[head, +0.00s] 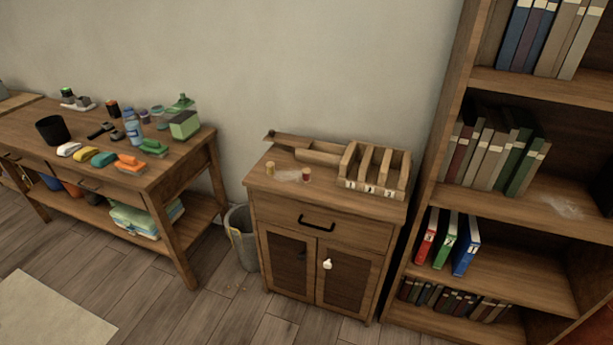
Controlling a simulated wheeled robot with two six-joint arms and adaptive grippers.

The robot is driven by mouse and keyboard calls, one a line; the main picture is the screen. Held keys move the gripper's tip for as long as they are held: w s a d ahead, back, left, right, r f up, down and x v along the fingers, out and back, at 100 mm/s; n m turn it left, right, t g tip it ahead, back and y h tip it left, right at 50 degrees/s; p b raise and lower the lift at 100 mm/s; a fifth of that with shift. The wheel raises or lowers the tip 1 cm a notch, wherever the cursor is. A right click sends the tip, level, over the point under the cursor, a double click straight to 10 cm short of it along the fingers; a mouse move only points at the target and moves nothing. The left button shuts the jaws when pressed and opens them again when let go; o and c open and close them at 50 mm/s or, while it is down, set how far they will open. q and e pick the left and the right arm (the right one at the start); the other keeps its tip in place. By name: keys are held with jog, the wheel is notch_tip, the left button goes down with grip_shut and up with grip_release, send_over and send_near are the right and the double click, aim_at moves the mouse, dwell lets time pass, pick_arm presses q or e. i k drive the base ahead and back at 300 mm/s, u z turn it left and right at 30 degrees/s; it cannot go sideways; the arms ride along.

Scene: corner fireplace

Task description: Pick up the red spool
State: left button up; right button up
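A small red spool (306,175) stands on top of the wooden cabinet (330,204), near the middle of its top. A yellowish spool (270,168) stands to its left, near the cabinet's left edge. A pale, whitish patch or small item lies between the two; it is too small to make out. Neither of my grippers shows in the head view.
A slotted wooden rack (375,170) and a long wooden tray (318,152) take up the back and right of the cabinet top. A bookshelf (455,150) stands close on the right. A bin (244,240) and a cluttered table (150,178) stand left. The floor in front is clear.

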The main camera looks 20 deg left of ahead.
aim_at(305, 179)
jog(key=u, duration=0.4)
jog(key=i, duration=0.65)
jog(key=u, duration=0.45)
